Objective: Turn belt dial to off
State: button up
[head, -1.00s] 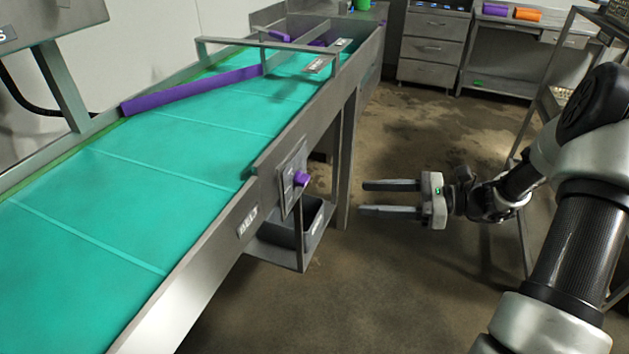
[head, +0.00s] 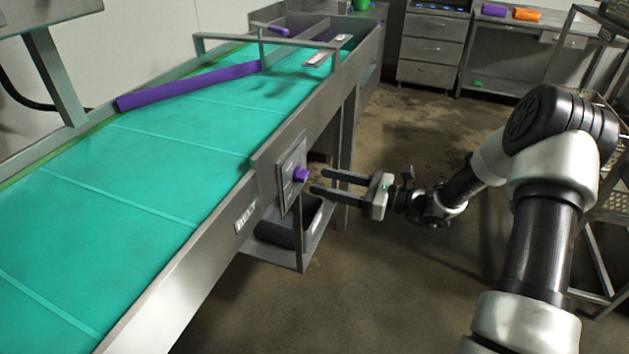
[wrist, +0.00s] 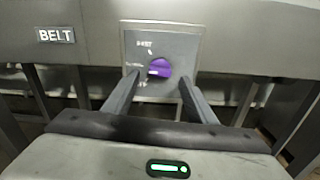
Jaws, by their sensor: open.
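The belt dial is a purple knob (head: 301,174) on a grey plate (head: 291,168) on the side of the conveyor. In the wrist view the purple knob (wrist: 159,68) sits on its plate (wrist: 181,43), with small labels at its left that are too blurred to read surely. A white mark shows on the knob's lower left. My gripper (head: 322,183) is open and empty, with its fingers pointing at the dial from the right, a short way off. In the wrist view my gripper's fingertips (wrist: 160,82) stand either side of the knob, apparently not touching it.
A BELT label (head: 246,218) is on the conveyor side, and the teal belt (head: 150,180) runs beyond it. A wire rack (head: 608,185) stands at the right. The floor between is clear.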

aim_at(307, 177)
jog(key=shift+x, duration=1.9)
jog(key=c, duration=1.1)
jog(key=shift+b, duration=0.3)
jog(key=n+b, duration=0.2)
jog(key=n, duration=0.3)
jog(key=shift+f+n+b, duration=0.15)
jog(key=shift+n+b, duration=0.15)
jog(key=shift+b, duration=0.05)
jog(key=shift+n+b, duration=1.25)
jog(key=shift+n, duration=0.85)
